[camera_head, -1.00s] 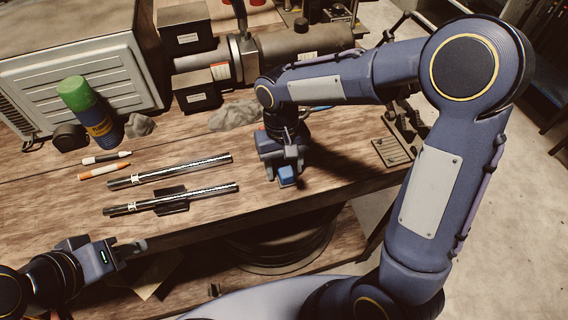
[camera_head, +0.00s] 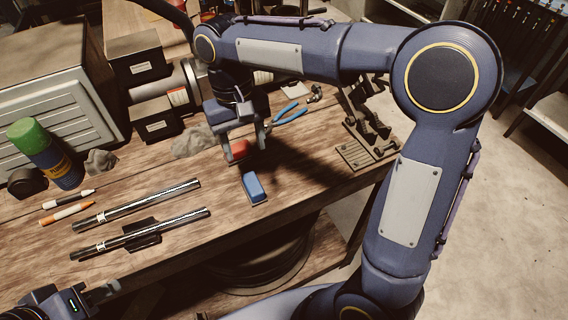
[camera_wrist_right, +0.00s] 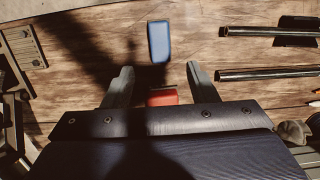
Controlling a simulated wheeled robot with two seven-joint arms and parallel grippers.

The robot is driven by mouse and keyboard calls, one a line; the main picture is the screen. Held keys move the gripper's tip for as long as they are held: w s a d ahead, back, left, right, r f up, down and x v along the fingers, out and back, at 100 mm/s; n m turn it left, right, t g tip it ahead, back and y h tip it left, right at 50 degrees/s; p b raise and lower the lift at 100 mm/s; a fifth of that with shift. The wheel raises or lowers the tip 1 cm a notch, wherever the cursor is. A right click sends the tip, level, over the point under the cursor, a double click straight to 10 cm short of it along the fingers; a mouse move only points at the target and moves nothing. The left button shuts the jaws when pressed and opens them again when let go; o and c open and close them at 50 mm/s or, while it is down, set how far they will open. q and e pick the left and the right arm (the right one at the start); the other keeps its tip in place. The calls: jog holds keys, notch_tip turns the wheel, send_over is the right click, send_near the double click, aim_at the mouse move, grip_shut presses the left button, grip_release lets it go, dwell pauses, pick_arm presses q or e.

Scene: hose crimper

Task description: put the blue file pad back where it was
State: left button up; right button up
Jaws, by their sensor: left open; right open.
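The blue file pad (camera_head: 254,187) lies on the wooden bench near its front edge. It also shows in the right wrist view (camera_wrist_right: 158,41), beyond the fingertips and apart from them. My right gripper (camera_head: 248,148) is open and empty above the bench, behind the pad in the head view. A red block (camera_head: 238,150) is below it, partly hidden by the fingers; it also shows between the fingers in the right wrist view (camera_wrist_right: 162,96). My left gripper (camera_head: 110,290) is open and empty at the lower left, in front of the bench.
Two dark rods (camera_head: 140,205) lie left of the pad, with an orange marker (camera_head: 67,212) and a white marker (camera_head: 68,200) beyond. Blue-handled pliers (camera_head: 290,112), a grey rag (camera_head: 195,141) and a metal stand (camera_head: 365,150) surround my right gripper. Bare wood lies around the pad.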

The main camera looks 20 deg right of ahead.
jog(key=s+d+t+y, duration=0.3)
jog(key=s+d, duration=0.5)
jog(key=s, duration=0.2)
jog(key=s+d+f+m+t, duration=0.1)
jog(key=s+f+m+t, duration=0.1)
jog(key=s, duration=0.6)
jog(key=shift+d+f+t+y, duration=0.15)
jog(key=shift+f+t+y, duration=0.25)
jog(key=shift+f+t, duration=0.55)
